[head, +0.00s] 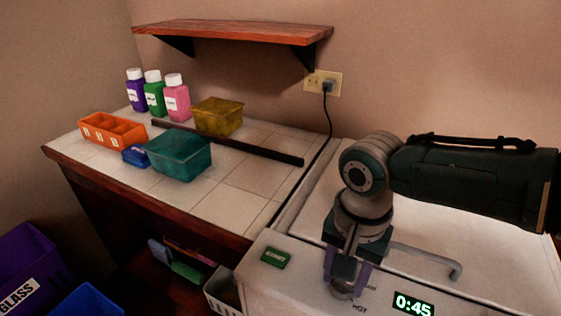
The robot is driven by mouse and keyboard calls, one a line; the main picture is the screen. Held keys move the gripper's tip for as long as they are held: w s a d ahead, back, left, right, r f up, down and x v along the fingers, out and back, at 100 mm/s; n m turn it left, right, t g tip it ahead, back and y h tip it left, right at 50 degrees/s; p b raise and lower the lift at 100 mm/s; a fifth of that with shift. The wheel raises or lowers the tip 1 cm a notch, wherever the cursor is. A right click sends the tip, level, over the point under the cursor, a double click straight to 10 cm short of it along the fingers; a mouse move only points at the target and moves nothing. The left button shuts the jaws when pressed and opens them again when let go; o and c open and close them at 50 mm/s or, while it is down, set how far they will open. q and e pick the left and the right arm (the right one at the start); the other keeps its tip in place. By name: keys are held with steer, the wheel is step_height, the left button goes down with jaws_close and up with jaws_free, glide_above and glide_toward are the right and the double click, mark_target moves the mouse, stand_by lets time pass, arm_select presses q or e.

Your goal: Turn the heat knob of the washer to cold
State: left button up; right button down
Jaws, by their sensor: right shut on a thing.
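The white washer (470,281) stands at the lower right. Its front panel has a green display (413,304) reading 0:45 and a green button (275,258). A round, metallic-looking heat knob (342,292) sits on the panel beside a label reading HOT. My right gripper (345,280) points down with its purple fingers shut on the knob. The gripper covers much of the knob, so its pointing direction and any cold label cannot be made out. My left gripper is not in view.
A tiled counter (232,208) left of the washer holds an orange divided bin (112,131), a teal box (179,156), a yellow box (217,117) and 3 bottles. A bent grey handle (430,257) sticks out on the washer near my gripper. A wooden shelf (235,31) hangs above.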

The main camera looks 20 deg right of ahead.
steer(key=n, duration=0.4)
steer(key=shift+n+p, duration=0.3)
steer(key=n, duration=0.4)
steer(key=shift+n, duration=0.3)
steer(key=n, duration=0.4)
steer(key=shift+n, duration=0.3)
steer(key=n, duration=0.4)
steer(key=shift+n, duration=0.4)
steer(key=shift+c, duration=1.8)
jaws_free()
steer(key=shift+r, duration=0.15)
